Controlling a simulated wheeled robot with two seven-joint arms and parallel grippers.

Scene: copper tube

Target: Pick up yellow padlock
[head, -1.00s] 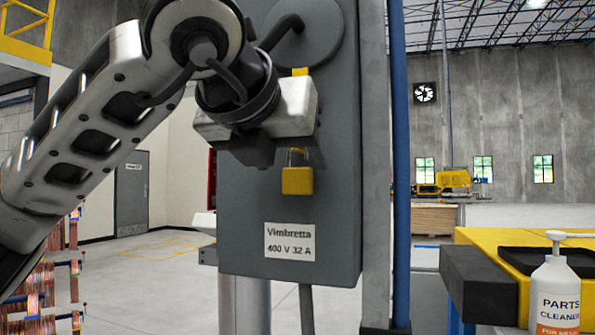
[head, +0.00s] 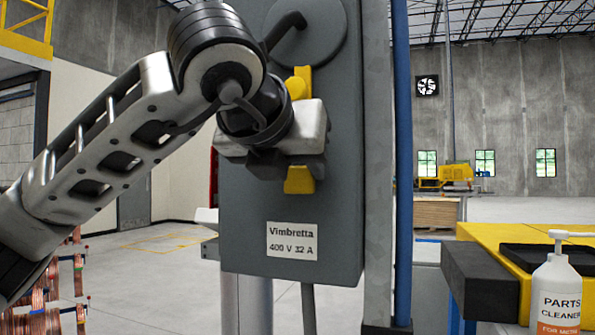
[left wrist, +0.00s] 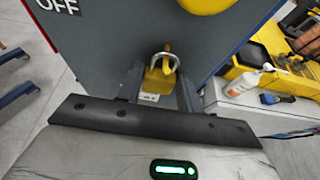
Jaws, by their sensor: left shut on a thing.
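The yellow padlock (head: 299,180) is at the front of the grey electrical box (head: 235,215); its upper part is hidden behind my left gripper in the head view. In the left wrist view the padlock (left wrist: 157,80) sits between the two dark fingers, with its silver shackle looped around a yellow tab. My left gripper (head: 287,168) is shut on the padlock, in front of the box. I cannot tell whether the shackle is locked. My right gripper is not in view.
A yellow handle (head: 303,80) shows just above my left gripper. A white label (head: 292,241) is on the box below. A blue pipe (head: 403,160) runs upright to the right. A cleaner bottle (head: 556,295) stands by a yellow-topped bench at right.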

